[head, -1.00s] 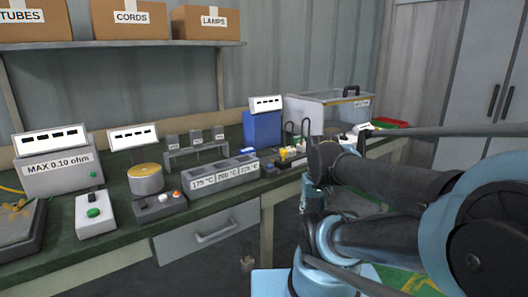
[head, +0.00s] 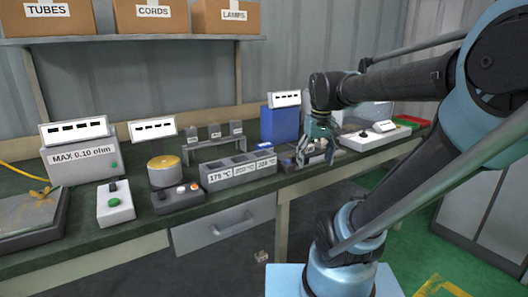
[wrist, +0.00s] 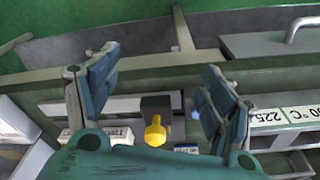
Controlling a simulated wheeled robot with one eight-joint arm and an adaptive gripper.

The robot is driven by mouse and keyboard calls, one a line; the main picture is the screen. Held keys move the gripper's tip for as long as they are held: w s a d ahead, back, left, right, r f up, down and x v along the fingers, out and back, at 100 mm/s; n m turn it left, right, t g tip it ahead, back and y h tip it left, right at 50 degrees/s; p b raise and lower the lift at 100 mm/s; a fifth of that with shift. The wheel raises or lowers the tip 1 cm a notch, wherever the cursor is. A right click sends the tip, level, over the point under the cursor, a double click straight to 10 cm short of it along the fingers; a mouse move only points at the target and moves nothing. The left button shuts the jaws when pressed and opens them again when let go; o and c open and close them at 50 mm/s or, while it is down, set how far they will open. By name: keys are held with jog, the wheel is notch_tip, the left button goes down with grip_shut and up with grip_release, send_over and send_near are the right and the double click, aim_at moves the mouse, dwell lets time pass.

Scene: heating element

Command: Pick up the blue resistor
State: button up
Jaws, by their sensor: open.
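My gripper (head: 318,152) is open above the right part of the bench, over a low grey board with small parts. In the wrist view its two blue fingers (wrist: 160,68) stand apart with nothing held between them. A small blue piece (wrist: 196,101) shows beside the right finger and is partly covered by it; it may be the blue resistor, but I cannot tell for sure. A yellow rounded part (wrist: 155,131) on a dark block lies between the fingers in the picture, below them. In the head view the gripper hides most of these small parts.
A grey block with temperature labels (head: 237,171) stands left of my gripper. A blue box (head: 279,124) with a display is behind it. A white box (head: 374,138) with a black knob is to the right. The bench front edge and drawer (head: 224,222) lie below.

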jog(key=w+a+r+n, duration=0.2)
jog(key=w+a+r, duration=0.65)
jog(key=w, duration=0.35)
notch_tip(320, 180, up, 4)
jog(key=n+g, duration=0.1)
jog(key=n, duration=0.1)
send_over(265, 144)
jog(key=f, duration=1.6)
jog(key=shift+s+f, duration=0.2)
jog(key=shift+f, duration=0.2)
jog(key=c, duration=1.2)
